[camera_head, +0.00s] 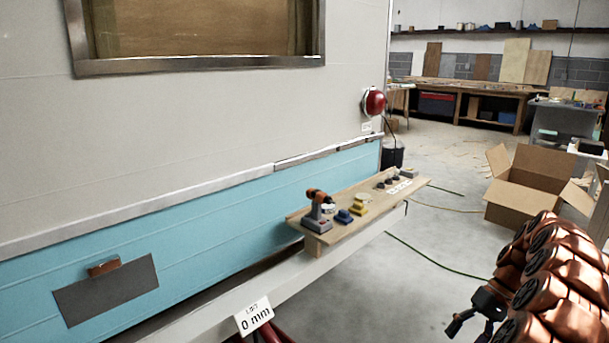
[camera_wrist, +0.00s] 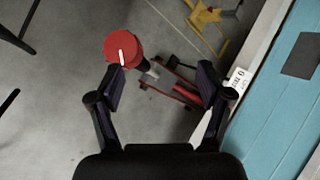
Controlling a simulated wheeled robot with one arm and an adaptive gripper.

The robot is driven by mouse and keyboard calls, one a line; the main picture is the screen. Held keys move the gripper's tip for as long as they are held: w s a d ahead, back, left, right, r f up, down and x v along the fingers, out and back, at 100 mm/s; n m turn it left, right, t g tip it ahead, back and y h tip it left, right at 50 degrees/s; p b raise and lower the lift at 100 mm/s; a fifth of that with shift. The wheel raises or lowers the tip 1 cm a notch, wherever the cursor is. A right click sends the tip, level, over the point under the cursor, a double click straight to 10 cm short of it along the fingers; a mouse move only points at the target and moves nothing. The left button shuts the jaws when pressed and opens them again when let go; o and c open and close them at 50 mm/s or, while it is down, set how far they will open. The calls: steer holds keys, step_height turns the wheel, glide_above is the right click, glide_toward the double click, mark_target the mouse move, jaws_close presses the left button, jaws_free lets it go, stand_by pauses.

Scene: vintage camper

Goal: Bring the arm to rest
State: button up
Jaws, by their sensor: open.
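My gripper (camera_head: 482,308) is at the lower right of the head view, at the end of my copper-coloured folded arm. It hangs in the air over the concrete floor, apart from the camper and the box. In the wrist view my gripper (camera_wrist: 164,78) has its two dark fingers spread wide with nothing held between them. Beyond the fingers, lower down, are a red floor jack (camera_wrist: 186,91) and a round red top (camera_wrist: 122,47), perhaps a stool.
The camper's blue side (camera_head: 220,225) runs along the left. A wooden board (camera_head: 343,225) bears a drill (camera_head: 318,206) and small items. An open cardboard box (camera_head: 525,190) stands at right, near my arm. A yellow stand (camera_wrist: 205,18) is on the floor.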

steer(key=s+a+r+n+h, duration=0.1)
steer(key=s+a+r, duration=0.25)
steer(key=a, duration=0.35)
steer(key=s+a+r+n+g+h, duration=0.1)
steer(key=s+a+r, duration=0.25)
steer(key=a, duration=0.35)
steer(key=s+a+r+n+h, duration=0.1)
steer(key=s+a+r, duration=0.25)
steer(key=a, duration=0.25)
steer(key=s+a+f+m+h, duration=0.1)
steer(key=s+h, duration=0.1)
steer(key=s, duration=0.9)
steer(key=s+a+f+m+h, duration=0.1)
steer(key=s+a+h, duration=0.1)
steer(key=s, duration=0.9)
step_height(320, 180, up, 14)
steer(key=w+t+p, duration=0.1)
steer(key=p, duration=1.2)
steer(key=shift+w+r+t, duration=0.15)
steer(key=shift+w+t, duration=0.1)
steer(key=shift+t, duration=0.05)
